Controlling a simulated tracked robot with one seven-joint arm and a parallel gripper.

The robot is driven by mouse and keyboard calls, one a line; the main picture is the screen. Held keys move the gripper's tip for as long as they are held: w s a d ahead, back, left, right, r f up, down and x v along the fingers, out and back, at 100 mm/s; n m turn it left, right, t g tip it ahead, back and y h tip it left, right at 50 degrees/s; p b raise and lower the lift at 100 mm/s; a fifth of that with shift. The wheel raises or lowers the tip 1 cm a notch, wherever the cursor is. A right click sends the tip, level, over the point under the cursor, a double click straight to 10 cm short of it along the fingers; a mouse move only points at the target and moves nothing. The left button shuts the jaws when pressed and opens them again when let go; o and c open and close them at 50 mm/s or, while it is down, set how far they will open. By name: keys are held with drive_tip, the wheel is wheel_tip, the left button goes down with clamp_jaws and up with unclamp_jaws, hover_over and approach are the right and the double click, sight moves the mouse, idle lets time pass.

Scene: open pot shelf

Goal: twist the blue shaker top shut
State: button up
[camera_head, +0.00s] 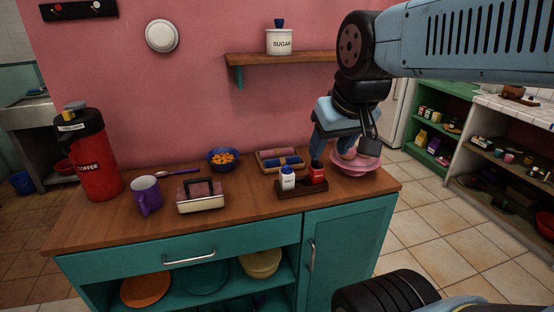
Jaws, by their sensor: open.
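A white shaker (288,182) with a blue top (288,171) stands upright in a small dark wooden caddy (303,191) on the counter. A red shaker (317,175) stands beside it on the right. I cannot tell how tightly the blue top sits. My gripper (333,160) is open and points down, behind and to the right of the shakers, close to a pink bowl (368,167). It is apart from the white shaker. Its fingertips are small and partly hidden, and nothing shows between them.
A lidded dish (202,196), purple mug (146,196), red coffee dispenser (92,160) and blue bowl (223,159) stand to the left. A tray of rolled cloths (281,160) lies behind the shakers. A wall shelf (270,59) bears a sugar jar (279,42). The front right counter is clear.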

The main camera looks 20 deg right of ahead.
drive_tip(key=w+n+g, duration=0.3)
drive_tip(key=w+n, duration=0.1)
drive_tip(key=w, duration=1)
drive_tip(key=n+g, duration=0.2)
drive_tip(key=n, duration=0.3)
hover_over(287, 167)
drive_tip(key=w, duration=0.1)
wheel_tip(287, 167, down, 7)
drive_tip(key=f, duration=1.2)
drive_tip(key=shift+w+a+f, duration=0.15)
drive_tip(key=shift+a+f, duration=0.1)
drive_tip(key=shift+f, duration=0.1)
clamp_jaws()
